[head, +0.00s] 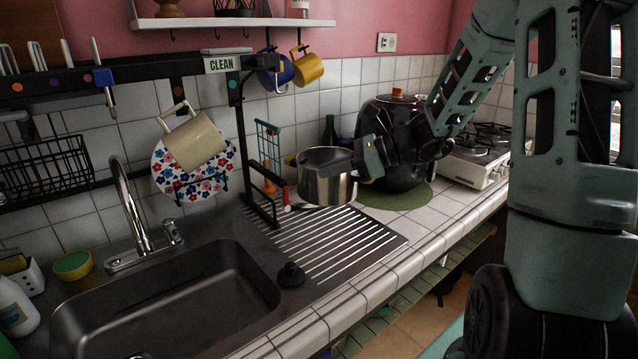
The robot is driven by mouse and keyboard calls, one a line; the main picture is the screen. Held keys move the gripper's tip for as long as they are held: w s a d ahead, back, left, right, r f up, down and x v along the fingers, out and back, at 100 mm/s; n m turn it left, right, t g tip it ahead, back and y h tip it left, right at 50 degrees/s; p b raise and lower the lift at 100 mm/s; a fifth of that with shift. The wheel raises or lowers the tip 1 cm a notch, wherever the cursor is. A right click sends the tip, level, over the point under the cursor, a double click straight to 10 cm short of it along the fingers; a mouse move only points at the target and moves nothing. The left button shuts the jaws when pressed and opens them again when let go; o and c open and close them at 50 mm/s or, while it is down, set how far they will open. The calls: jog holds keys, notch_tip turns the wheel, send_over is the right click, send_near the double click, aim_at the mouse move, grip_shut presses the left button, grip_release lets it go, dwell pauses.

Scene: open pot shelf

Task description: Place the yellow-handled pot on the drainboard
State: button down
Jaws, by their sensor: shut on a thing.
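A steel pot (325,188) hangs upright in my gripper, over the back right part of the ribbed drainboard (335,243). A small yellow patch shows at its right side, just below my gripper; most of the handle is hidden by the gripper. My gripper (358,166) is shut at the pot's right side and holds it. The pot's base looks close to the drainboard, but I cannot tell whether it touches. The drainboard's ribs in front of the pot are bare.
A large dark pot (392,125) stands on a green mat (378,200) behind my gripper. A black rack post with a red-tipped arm (278,190) stands left of the held pot. A black stopper (291,274) lies by the sink (180,305). A stove (478,155) is at right.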

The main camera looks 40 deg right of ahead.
notch_tip(320, 180, down, 16)
jog(key=shift+r, duration=0.1)
dwell(0.5)
jog(key=c, duration=1.6)
grip_release()
jog(key=shift+s, duration=0.1)
